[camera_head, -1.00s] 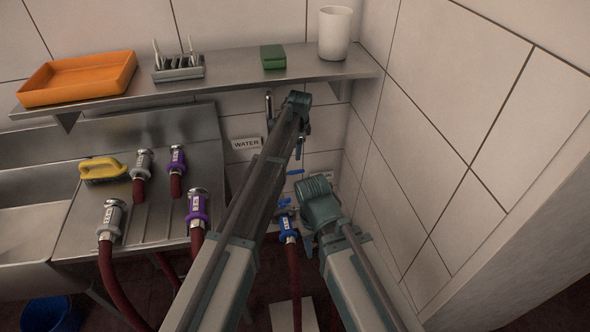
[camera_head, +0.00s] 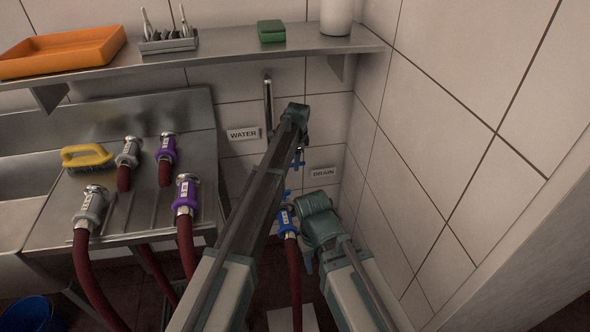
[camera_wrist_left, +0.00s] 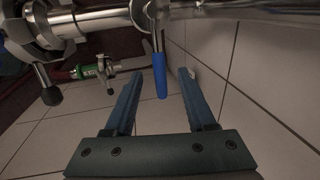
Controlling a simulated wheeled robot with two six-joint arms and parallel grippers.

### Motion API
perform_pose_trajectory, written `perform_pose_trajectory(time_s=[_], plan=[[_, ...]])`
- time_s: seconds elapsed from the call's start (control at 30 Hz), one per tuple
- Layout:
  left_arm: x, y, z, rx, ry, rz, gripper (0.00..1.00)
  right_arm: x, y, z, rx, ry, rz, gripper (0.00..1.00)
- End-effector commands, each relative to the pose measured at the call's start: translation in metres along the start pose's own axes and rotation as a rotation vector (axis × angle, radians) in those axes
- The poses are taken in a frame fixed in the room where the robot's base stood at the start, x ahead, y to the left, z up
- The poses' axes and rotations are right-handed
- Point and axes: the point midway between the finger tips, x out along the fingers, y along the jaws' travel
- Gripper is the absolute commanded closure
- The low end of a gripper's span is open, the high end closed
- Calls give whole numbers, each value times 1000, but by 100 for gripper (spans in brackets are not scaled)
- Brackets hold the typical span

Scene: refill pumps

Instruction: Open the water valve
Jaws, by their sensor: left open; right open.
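The WATER sign (camera_head: 243,134) hangs on the tiled wall beside a metal pipe (camera_head: 268,105). My left gripper (camera_head: 303,140) is at the wall pipework, mostly hidden behind its own wrist. In the left wrist view, its open fingers (camera_wrist_left: 160,76) stand either side of a blue valve lever (camera_wrist_left: 159,76), with visible gaps at both sides. The lever hangs down from metal pipework (camera_wrist_left: 95,22). A blue handle (camera_head: 298,159) shows just below the left gripper in the head view. My right gripper (camera_head: 308,262) is lower, by the blue-collared hose, largely hidden behind its wrist.
A blue-collared hose (camera_head: 288,222) rises to the wall fittings. A DRAIN sign (camera_head: 323,173) is to the right. Several hoses with metal or purple collars (camera_head: 186,195) and a yellow brush (camera_head: 87,156) rest on the sink drainboard. A shelf (camera_head: 215,54) runs above; a side wall (camera_head: 440,150) closes the right.

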Motion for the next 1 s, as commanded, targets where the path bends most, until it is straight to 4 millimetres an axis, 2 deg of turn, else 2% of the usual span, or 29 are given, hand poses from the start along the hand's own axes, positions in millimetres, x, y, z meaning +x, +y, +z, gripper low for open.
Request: perform_pose_trajectory(time_s=[0.03, 0.1, 0.43, 0.73, 1.0], plan=[[9, 0, 0, 0, 0, 0, 44, 9, -1, 0, 0, 0, 0, 50], [12, 0, 0, 0, 0, 0, 44, 12, -1, -1, 0, 0, 0, 50], [12, 0, 0, 0, 0, 0, 46, 12, -1, -1, 0, 0, 0, 50], [12, 0, 0, 0, 0, 0, 100, 12, -1, -1, 0, 0, 0, 50], [12, 0, 0, 0, 0, 0, 100, 12, -1, -1, 0, 0, 0, 50]])
